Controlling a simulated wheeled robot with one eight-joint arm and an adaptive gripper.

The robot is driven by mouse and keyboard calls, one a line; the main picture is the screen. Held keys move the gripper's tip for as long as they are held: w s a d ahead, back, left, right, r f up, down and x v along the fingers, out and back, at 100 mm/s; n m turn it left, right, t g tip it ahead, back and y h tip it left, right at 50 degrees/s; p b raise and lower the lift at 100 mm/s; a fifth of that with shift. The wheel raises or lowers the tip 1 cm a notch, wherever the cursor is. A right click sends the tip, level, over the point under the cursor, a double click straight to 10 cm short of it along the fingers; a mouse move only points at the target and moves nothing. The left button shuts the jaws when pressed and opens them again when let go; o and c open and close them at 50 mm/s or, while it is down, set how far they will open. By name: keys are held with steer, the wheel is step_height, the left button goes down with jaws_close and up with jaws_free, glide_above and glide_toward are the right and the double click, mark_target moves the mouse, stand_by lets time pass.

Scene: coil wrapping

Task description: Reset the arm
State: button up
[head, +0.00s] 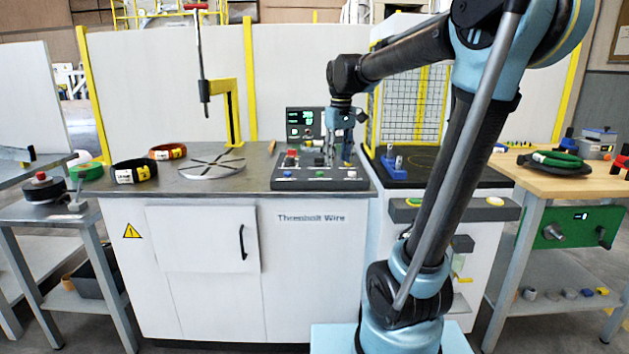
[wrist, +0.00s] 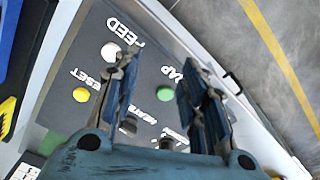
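My gripper (head: 338,158) hangs fingers-down over the dark control panel (head: 320,184) on the workbench. In the wrist view the two blue-padded fingers of my gripper (wrist: 160,62) stand apart with a clear gap and nothing between them. The panel also fills the wrist view (wrist: 75,52), with white lettering, a white button (wrist: 111,51), a yellow button (wrist: 81,94), a green button (wrist: 165,93) and dark knobs partly hidden by the fingers. I cannot tell whether a fingertip touches the panel. My arm rises on the right of the head view and bends over to the panel.
A display (head: 302,122) stands behind the panel. The bench (head: 125,188) holds a black coil (head: 134,171), an orange coil (head: 167,152), a round turntable (head: 212,166) and a yellow post (head: 232,115). A mesh guard (head: 412,105) stands right; a wooden table (head: 545,184) holds a green coil (head: 557,159).

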steer(key=s+d+f+m, duration=0.2)
steer(key=s+d+f, duration=0.3)
steer(key=s+f, duration=0.6)
steer(key=s+d+f+m+t, duration=0.1)
steer(key=s+d+f+m, duration=0.2)
steer(key=s+d+f, duration=0.3)
steer(key=s+f, duration=0.4)
steer(key=s, duration=0.2)
steer(key=shift+s+d+f+m, duration=0.2)
steer(key=shift+s+f+m, duration=0.1)
steer(key=shift+s+f, duration=0.1)
